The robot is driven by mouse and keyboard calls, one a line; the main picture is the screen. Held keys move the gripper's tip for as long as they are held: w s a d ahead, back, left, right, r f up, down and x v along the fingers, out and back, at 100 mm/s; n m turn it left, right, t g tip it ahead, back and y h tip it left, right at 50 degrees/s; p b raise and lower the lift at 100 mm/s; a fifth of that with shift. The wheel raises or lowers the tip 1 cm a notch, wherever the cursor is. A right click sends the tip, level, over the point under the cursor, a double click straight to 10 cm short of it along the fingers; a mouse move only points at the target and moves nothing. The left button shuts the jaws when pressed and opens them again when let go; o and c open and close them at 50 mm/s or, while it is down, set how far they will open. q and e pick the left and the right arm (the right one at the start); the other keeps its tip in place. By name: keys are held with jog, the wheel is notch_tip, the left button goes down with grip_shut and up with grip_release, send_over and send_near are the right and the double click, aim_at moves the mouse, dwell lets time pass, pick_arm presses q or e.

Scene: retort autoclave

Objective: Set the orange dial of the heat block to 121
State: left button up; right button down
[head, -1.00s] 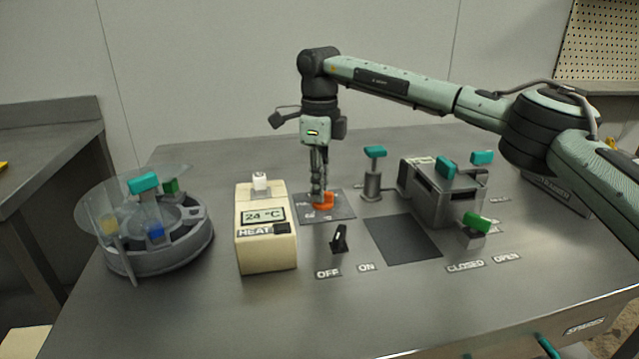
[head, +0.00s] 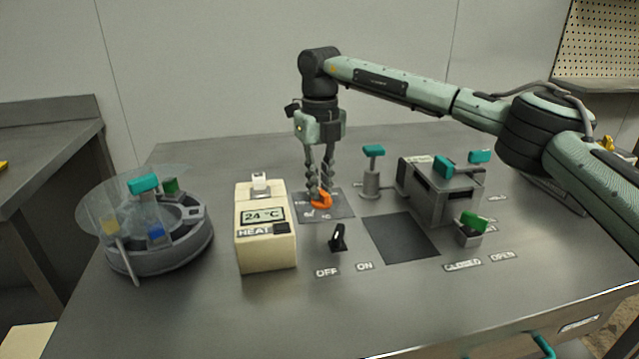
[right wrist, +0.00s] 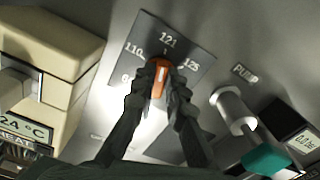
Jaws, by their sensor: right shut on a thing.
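The orange dial (head: 321,202) sits on a dark scale plate (head: 338,205) right of the cream heat block (head: 265,245), whose display reads 24 °C. My right gripper (head: 320,192) points down over the dial, with its fingers on either side of it. In the right wrist view, the fingers (right wrist: 161,92) are shut on the orange dial (right wrist: 161,78). The dial's far end points up toward the 121 mark, between 110 and 125. A lower-left scale label is partly hidden by a finger. My left gripper is not in view.
A round rotor with a clear lid (head: 150,240) stands at the left. A black switch (head: 338,238) stands in front of the dial. A teal-topped pump post (head: 372,175) and a grey chamber (head: 440,190) stand to the right. The front of the table is clear.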

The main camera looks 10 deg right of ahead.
jog(key=shift+m, duration=0.3)
jog(key=c, duration=1.6)
grip_release()
jog(key=shift+o, duration=0.2)
notch_tip(320, 180, up, 12)
